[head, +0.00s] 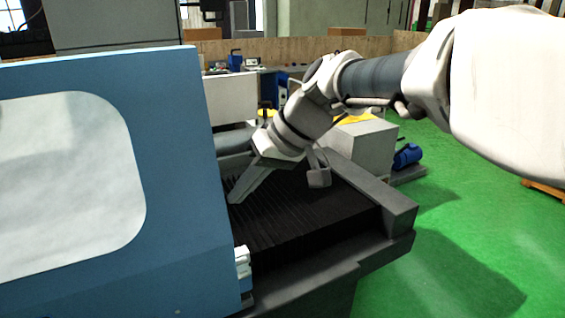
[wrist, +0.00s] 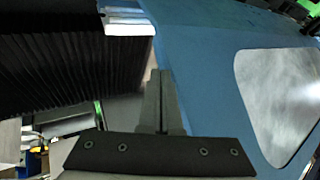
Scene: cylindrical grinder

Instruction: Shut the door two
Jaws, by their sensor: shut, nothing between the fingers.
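A blue door (head: 172,180) with a large pale window (head: 65,190) fills the left of the head view. Its right edge stands beside the black bellows cover (head: 300,215) of the grinder. My gripper (head: 236,198) is shut and empty, pointing down over the bellows close to that edge. In the wrist view the closed fingers (wrist: 160,85) lie along the edge of the blue door (wrist: 205,75). I cannot tell whether they touch it. A small white ribbed block (head: 243,265) sits at the door's lower edge; it also shows in the wrist view (wrist: 128,18).
The dark grey machine bed (head: 385,240) juts out to the right of the door. A pale grey box (head: 362,145) and a blue motor (head: 407,156) stand behind it.

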